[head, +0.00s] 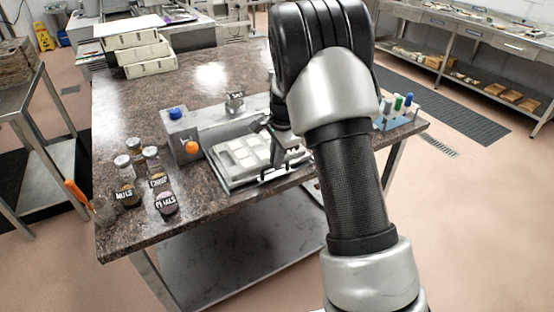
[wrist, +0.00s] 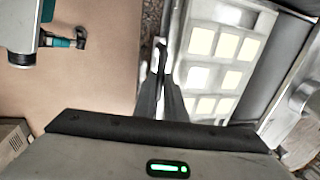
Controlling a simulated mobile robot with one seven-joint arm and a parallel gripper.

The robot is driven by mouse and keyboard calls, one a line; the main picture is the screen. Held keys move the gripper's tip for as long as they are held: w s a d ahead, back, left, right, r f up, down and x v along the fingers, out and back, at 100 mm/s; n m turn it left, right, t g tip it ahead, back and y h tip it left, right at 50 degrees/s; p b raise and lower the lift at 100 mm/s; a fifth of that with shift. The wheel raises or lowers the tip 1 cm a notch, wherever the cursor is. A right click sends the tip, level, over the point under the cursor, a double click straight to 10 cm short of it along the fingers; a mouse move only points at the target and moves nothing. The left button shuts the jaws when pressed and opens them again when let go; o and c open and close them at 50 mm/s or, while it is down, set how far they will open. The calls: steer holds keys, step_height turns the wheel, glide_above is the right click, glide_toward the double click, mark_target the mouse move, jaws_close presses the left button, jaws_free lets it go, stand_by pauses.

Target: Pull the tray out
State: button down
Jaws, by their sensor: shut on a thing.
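The tray (head: 236,183) is a flat silvery-grey metal piece at the front edge of the stone-topped table, in front of a grey metal machine (head: 215,121). It carries a pale mould with several square cavities. The tray and its pale squares also show in the wrist view (wrist: 192,76). My gripper (head: 283,168) is at the tray's front side. In the wrist view my gripper's dark fingers (wrist: 161,76) are close together on the tray's front handle. The exact contact is small and partly hidden by the fingers. My arm hides part of the machine's right side.
Several labelled jars (head: 157,178) stand left of the machine. An orange-handled tool (head: 79,196) rests in a cup at the table's left corner. A rack with coloured handles (head: 398,115) stands at the right. White boxes (head: 140,50) are stacked at the back. Floor in front is clear.

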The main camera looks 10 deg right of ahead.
steer(key=shift+s+d, duration=0.1)
steer(key=shift+s, duration=0.1)
steer(key=c, duration=1.8)
jaws_free()
steer(key=shift+s, duration=0.1)
steer(key=shift+v, duration=8.7)
